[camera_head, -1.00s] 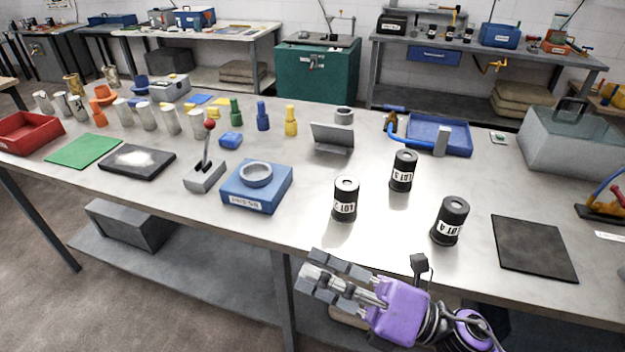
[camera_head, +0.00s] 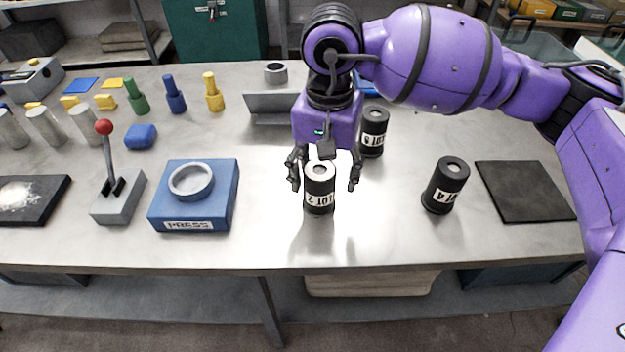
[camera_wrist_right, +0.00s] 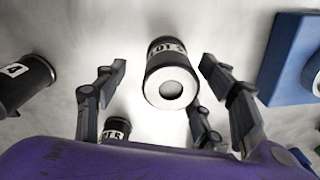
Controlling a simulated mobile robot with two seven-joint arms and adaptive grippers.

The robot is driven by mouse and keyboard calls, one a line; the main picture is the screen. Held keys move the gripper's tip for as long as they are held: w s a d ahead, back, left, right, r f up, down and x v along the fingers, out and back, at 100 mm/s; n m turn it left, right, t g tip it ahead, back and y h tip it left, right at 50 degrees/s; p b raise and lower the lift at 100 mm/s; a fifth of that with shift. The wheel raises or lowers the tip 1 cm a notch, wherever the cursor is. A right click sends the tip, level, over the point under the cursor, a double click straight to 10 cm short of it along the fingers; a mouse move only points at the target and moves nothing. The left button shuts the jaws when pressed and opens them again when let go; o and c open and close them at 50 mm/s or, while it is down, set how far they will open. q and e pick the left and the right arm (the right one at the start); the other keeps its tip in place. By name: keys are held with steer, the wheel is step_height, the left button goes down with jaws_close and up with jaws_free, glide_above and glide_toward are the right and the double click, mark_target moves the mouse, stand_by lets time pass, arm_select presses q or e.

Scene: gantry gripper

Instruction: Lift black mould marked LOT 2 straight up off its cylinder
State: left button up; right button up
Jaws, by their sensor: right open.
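The black mould marked LOT 2 (camera_head: 318,203) stands upright on the table, with a white label on its side and a pale round top with a hole. Any cylinder inside it is hidden. My right gripper (camera_head: 324,182) points down over it, open, with fingers on either side and visible gaps to the mould. In the right wrist view the LOT 2 mould (camera_wrist_right: 172,80) sits between the spread fingers (camera_wrist_right: 163,64), not gripped. My left gripper is not in view.
The mould marked LOT 3 (camera_head: 374,139) stands close behind, right of the gripper. The LOT 4 mould (camera_head: 445,188) stands farther right, beside a dark mat (camera_head: 523,190). A blue PRESS block (camera_head: 221,205) and a red-knobbed lever (camera_head: 118,200) are left. The table's front strip is clear.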

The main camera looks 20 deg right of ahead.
mark_target(321, 193)
steer(key=f, duration=0.3)
steer(key=f+p, duration=0.1)
steer(key=f, duration=0.1)
steer(key=shift+w+a+f, duration=0.2)
steer(key=shift+a+f, duration=0.1)
steer(key=shift+f, duration=0.55)
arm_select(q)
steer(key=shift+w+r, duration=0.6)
arm_select(e)
steer(key=c, duration=1.2)
steer(key=shift+r, duration=0.3)
step_height(321, 193, up, 8)
steer(key=shift+r+b, duration=0.25)
steer(key=shift+b, duration=0.15)
steer(key=shift+r, duration=0.5)
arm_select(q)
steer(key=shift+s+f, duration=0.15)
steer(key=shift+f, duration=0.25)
